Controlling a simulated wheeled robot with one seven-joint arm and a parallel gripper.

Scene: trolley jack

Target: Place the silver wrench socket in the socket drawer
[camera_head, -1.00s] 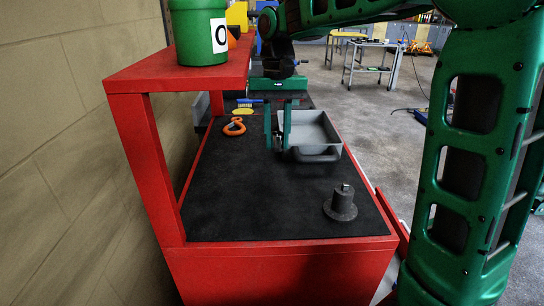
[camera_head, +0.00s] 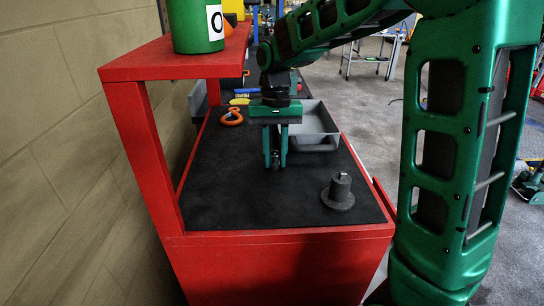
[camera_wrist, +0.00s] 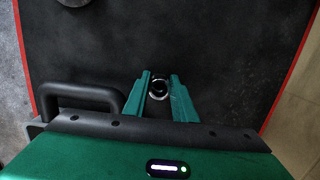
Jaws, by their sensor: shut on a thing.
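My gripper (camera_head: 275,160) points down over the black bench mat, in front of the grey tray. Its green fingers are shut on the silver wrench socket (camera_wrist: 159,89), which shows as a round, hollow metal ring between the fingertips in the wrist view. In the head view the socket is a small dark bit between the fingertips (camera_head: 275,163). I cannot tell whether it touches the mat. A grey open tray with a dark handle (camera_head: 315,141), which looks like the socket drawer, lies just behind and right of my gripper. The handle also shows left of my fingers in the wrist view (camera_wrist: 85,92).
A dark flanged cylinder (camera_head: 339,192) stands at the mat's near right. An orange hook-like piece (camera_head: 231,116) lies at the left. A green can (camera_head: 196,25) stands on the red shelf (camera_head: 150,67) above. The near middle of the mat is clear.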

